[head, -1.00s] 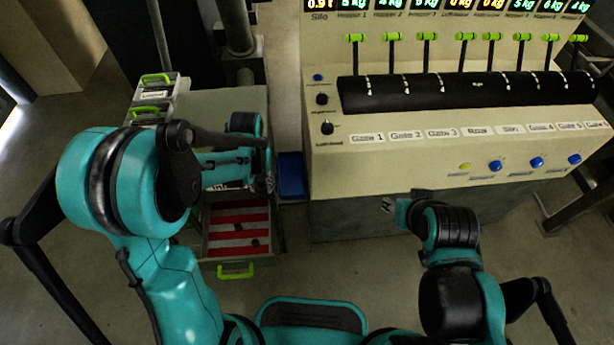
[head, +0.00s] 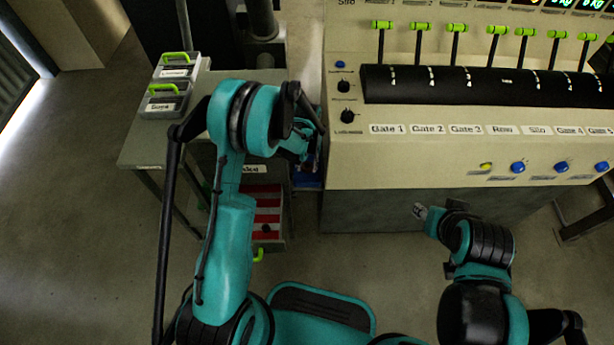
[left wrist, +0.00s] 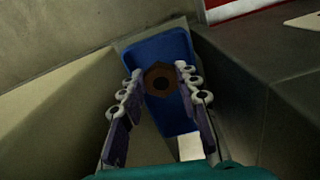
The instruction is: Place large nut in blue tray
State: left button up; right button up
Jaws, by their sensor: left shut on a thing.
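In the head view my left arm hides most of the blue tray (head: 306,181) and the gripper with the nut. My right gripper (head: 421,211) is low in front of the cream machine, its fingers too small to judge.
An open drawer (head: 268,215) with red and white stripes holds a dark part, below the grey table (head: 145,150). Two cases with green handles (head: 172,85) stand on the table. The cream control panel (head: 450,165) borders the tray on the right.

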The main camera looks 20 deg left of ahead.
aim_at(307, 179)
pick_arm(q)
notch_tip(307, 179, down, 6)
jog(key=shift+r+b, duration=0.1)
jog(key=shift+b, duration=0.85)
jog(key=shift+r, duration=0.1)
jog(key=o, duration=0.7)
jog(key=shift+f, duration=0.2)
jog(key=shift+o, duration=0.2)
jog(key=shift+r, duration=0.15)
